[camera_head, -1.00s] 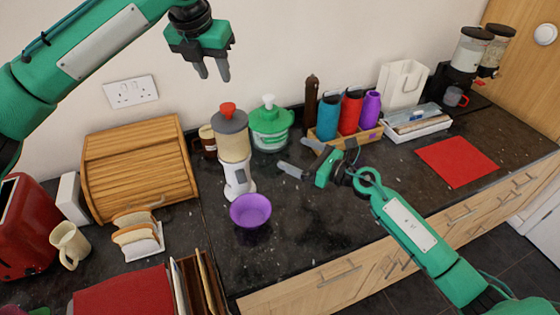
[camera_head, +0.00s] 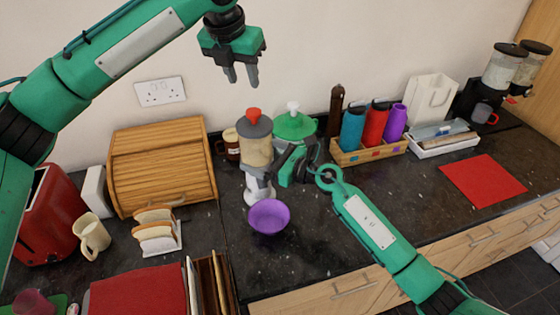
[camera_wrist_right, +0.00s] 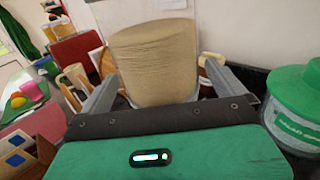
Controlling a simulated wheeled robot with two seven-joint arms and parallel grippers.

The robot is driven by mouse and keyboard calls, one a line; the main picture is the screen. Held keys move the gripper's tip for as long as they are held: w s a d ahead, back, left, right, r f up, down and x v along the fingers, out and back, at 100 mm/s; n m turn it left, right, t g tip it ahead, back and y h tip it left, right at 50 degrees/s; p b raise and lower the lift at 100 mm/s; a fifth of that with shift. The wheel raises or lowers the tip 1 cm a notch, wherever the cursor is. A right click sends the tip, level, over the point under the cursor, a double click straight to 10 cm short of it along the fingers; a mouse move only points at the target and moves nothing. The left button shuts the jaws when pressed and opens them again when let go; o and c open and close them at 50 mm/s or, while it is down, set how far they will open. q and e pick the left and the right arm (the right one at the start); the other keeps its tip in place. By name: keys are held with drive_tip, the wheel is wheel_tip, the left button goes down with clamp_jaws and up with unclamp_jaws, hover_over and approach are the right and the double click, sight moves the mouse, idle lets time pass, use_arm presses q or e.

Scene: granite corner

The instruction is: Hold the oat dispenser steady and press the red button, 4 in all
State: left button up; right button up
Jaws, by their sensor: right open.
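The oat dispenser (camera_head: 257,151) stands upright on the dark counter, with a clear oat-filled hopper, grey lid, white base and red button (camera_head: 254,113) on top. A purple bowl (camera_head: 269,217) sits at its foot. My left gripper (camera_head: 242,82) hangs above the red button, apart from it, fingers down with a gap between them. My right gripper (camera_head: 272,172) is at the dispenser's right side. In the right wrist view, the open right fingers (camera_wrist_right: 155,85) flank the oat-filled hopper (camera_wrist_right: 153,62); I cannot tell whether they touch it. The button is outside that view.
A green-lidded container (camera_head: 294,127) stands close behind my right gripper. A brown jar (camera_head: 229,144) and a wooden bread bin (camera_head: 163,166) are left of the dispenser. A bottle rack (camera_head: 369,152) stands to the right. The counter's front right is clear around a red mat (camera_head: 483,181).

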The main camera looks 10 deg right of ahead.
drive_tip(key=shift+x, duration=1.25)
drive_tip(key=c, duration=1.2)
use_arm(q)
drive_tip(key=shift+c, duration=0.8)
use_arm(e)
drive_tip(key=shift+c, duration=0.8)
use_arm(q)
clamp_jaws()
